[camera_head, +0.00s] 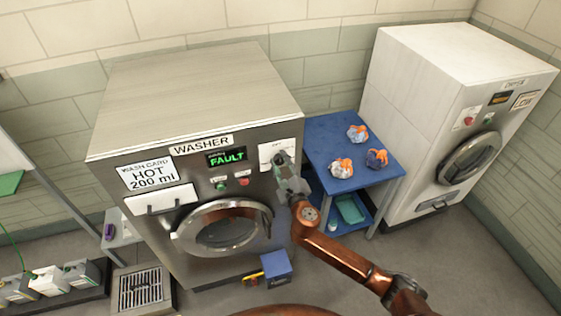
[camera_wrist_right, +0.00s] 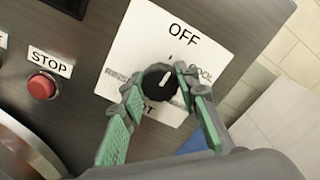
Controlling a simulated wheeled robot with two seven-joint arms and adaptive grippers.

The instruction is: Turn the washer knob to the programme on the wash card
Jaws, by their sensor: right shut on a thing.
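The washer (camera_head: 190,100) has a wash card (camera_head: 150,173) reading HOT 200 ml. Its display (camera_head: 227,157) shows FAULT in green. The black knob (camera_wrist_right: 157,84) sits on a white plate (camera_wrist_right: 130,45). OFF is at the top of the plate and COOL at the right. The left label is blurred, and the lower label is partly hidden, ending in T. A white mark shows on the knob, slanted; I cannot tell which programme it points to. My right gripper (camera_wrist_right: 158,80) is shut on the knob, fingers on both sides. My left gripper is not in view.
A red STOP button (camera_wrist_right: 42,86) is left of the plate. The round door (camera_head: 222,228) is below. A blue table (camera_head: 335,140) with several crumpled cloths stands right, before the dryer (camera_head: 425,90). White containers (camera_head: 48,281) stand at lower left.

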